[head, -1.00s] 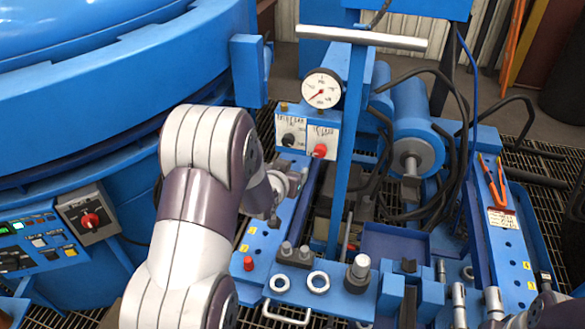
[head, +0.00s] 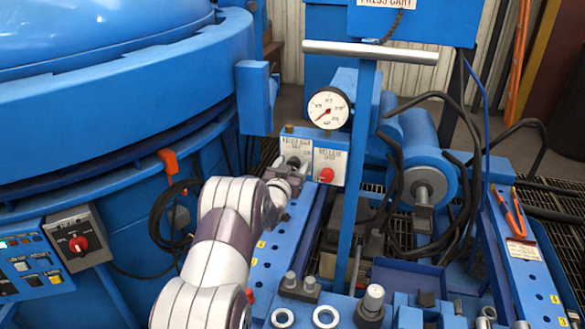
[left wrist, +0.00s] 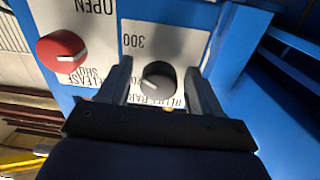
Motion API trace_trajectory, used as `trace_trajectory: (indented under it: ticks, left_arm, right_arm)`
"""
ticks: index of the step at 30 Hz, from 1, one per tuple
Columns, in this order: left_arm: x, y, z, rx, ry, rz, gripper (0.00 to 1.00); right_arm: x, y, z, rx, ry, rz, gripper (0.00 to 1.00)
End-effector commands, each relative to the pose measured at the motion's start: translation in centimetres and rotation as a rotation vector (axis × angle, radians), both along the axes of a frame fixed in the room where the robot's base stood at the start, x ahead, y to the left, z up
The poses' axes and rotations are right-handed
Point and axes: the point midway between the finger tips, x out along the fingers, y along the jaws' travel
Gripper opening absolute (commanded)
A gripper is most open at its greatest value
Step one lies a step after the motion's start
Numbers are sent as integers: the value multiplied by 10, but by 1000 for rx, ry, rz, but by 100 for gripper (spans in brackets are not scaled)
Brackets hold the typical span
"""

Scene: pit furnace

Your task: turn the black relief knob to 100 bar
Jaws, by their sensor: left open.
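The black relief knob (left wrist: 158,80) sits on a white label plate; the left wrist view shows it upside down, with a pale pointer line and "300" printed nearby. My left gripper (left wrist: 158,68) is open, its two fingers on either side of the knob, with gaps visible. Whether the fingertips reach the plate I cannot tell. In the head view my left gripper (head: 285,170) is in front of the panel and partly covers the black knob (head: 294,161). A round white gauge (head: 327,108) above has a red needle pointing lower left. My right gripper is not visible.
A red release knob (head: 326,175) is right beside the black one; it also shows in the left wrist view (left wrist: 62,52). A blue upright post (head: 357,180) stands right of the panel. The large blue furnace body (head: 110,90) fills the left.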

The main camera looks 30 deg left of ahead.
Motion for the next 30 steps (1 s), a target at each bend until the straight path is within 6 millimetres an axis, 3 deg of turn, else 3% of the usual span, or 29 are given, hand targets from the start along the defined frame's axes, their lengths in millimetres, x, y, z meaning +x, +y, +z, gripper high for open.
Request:
trace_trajectory:
  ticks: [7,12,23,30]
  left_arm:
    - [1,0,0,0,0,0,61]
    - [1,0,0,0,0,0,10]
    - [0,0,0,-45,-9,-1,10]
    - [0,-1,-1,-195,-44,0,10]
  right_arm:
    - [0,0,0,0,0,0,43]
    - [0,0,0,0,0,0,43]
    - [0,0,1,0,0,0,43]
    - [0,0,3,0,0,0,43]
